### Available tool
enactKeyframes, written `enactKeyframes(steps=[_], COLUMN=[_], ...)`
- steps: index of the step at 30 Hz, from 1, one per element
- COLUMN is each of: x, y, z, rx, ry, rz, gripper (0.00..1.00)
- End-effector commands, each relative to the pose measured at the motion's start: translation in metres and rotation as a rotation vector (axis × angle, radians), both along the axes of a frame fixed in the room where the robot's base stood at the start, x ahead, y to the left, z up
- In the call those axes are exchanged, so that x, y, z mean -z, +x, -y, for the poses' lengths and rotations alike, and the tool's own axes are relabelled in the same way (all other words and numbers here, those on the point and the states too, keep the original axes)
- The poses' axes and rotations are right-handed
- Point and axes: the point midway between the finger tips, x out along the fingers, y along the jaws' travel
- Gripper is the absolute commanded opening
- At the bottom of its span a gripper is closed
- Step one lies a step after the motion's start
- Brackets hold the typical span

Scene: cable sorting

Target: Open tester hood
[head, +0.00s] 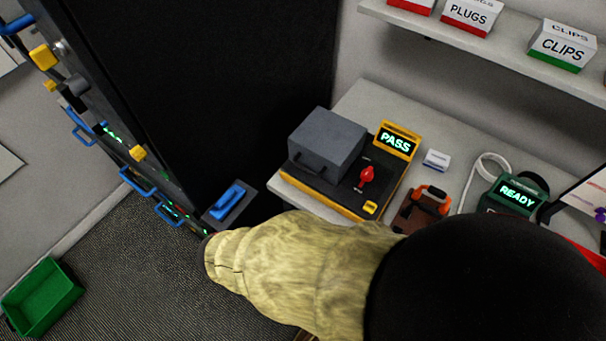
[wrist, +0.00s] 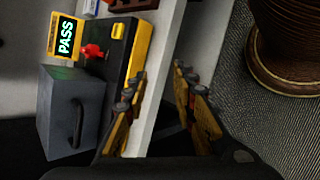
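The tester (head: 318,193) is a black and yellow unit on the bench, with a lit PASS screen (head: 396,141) and a red lever (head: 367,175). Its grey box-shaped hood (head: 329,139) sits down over the left part, so it looks closed. The hood has a dark handle (head: 315,160) on its front face. In the wrist view the hood (wrist: 70,110) and handle (wrist: 79,120) are at the left. My gripper (wrist: 160,76) is open and empty, its fingers apart, to the right of the hood and clear of the handle. It is hidden in the head view.
A tall black cabinet (head: 200,80) with blue handles stands left of the bench. A READY device (head: 517,190), an orange and brown item (head: 425,208) and a white cable (head: 480,170) lie to the right. A shelf (head: 480,52) holds boxes above. A green bin (head: 42,297) is on the floor.

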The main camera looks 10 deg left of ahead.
Motion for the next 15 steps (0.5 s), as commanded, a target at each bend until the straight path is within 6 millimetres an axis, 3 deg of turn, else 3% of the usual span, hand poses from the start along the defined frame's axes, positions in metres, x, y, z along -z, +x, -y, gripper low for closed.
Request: enactKeyframes(steps=[3, 7, 15], x=[0.011, 0.006, -0.048], y=[0.011, 0.03, 0.07], z=[-0.027, -0.054, -0.1], rx=[-0.097, -0.161, -0.174], ry=[-0.056, -0.059, 0.111], rz=[0.134, 0.3, 0.646], gripper=[0.26, 0.26, 0.26])
